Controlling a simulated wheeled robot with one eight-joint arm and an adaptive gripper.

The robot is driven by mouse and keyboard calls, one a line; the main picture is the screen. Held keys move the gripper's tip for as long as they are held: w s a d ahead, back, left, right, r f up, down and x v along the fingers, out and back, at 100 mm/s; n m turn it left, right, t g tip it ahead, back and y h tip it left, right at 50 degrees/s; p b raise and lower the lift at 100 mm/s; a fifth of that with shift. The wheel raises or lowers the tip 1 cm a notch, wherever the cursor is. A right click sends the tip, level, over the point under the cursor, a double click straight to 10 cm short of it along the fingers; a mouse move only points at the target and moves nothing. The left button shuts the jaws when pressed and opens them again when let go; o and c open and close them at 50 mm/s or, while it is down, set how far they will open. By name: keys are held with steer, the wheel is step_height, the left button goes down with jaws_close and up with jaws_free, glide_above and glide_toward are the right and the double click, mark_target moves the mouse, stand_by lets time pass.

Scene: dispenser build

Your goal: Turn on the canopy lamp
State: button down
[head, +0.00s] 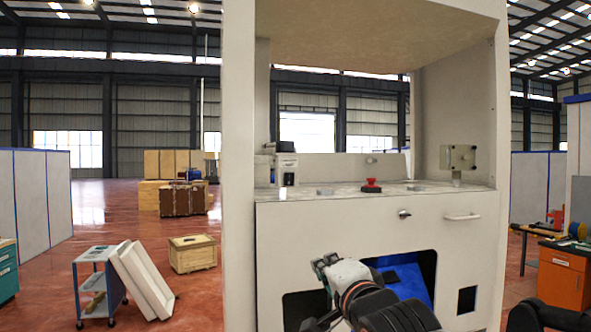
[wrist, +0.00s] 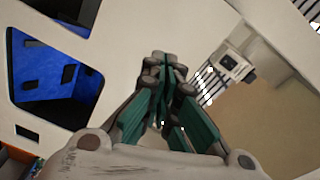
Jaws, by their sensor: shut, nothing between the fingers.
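The white dispenser cabinet (head: 330,222) fills the middle of the head view. Its overhanging canopy (head: 375,35) has a plain beige underside, and I make out no lit lamp there. A grey box with small round dark marks (head: 458,157) stands at the right inner wall; I cannot tell whether it is a lamp switch. My gripper (head: 325,265) is low in front of the cabinet's front panel, left of the blue-lined opening (head: 405,275). In the wrist view my gripper (wrist: 160,62) has its green-sided fingers together, empty, with the white panel beyond.
A red button (head: 371,186) stands on the counter, with a small machine (head: 286,169) at its left. A round dark knob (head: 404,214) and a white handle (head: 462,216) stick out of the front panel. A blue cart (head: 95,285) and wooden crate (head: 193,253) stand left.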

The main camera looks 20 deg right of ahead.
step_height(320, 180, up, 14)
steer(key=w+m+t+y+p, duration=0.1)
steer(key=m+t+p, duration=0.1)
steer(key=p, duration=0.3)
steer(key=shift+a+f+m+t, duration=0.2)
steer(key=shift+a+m+t, duration=0.1)
steer(key=shift+m, duration=0.2)
steer(key=shift+w, duration=0.1)
steer(key=p, duration=0.4)
glide_toward(296, 170)
steer(key=w, duration=0.5)
steer(key=shift+w+r, duration=0.2)
steer(key=shift+r, duration=0.1)
steer(key=shift+w+r+b, duration=0.3)
steer(key=shift+w+b, duration=0.1)
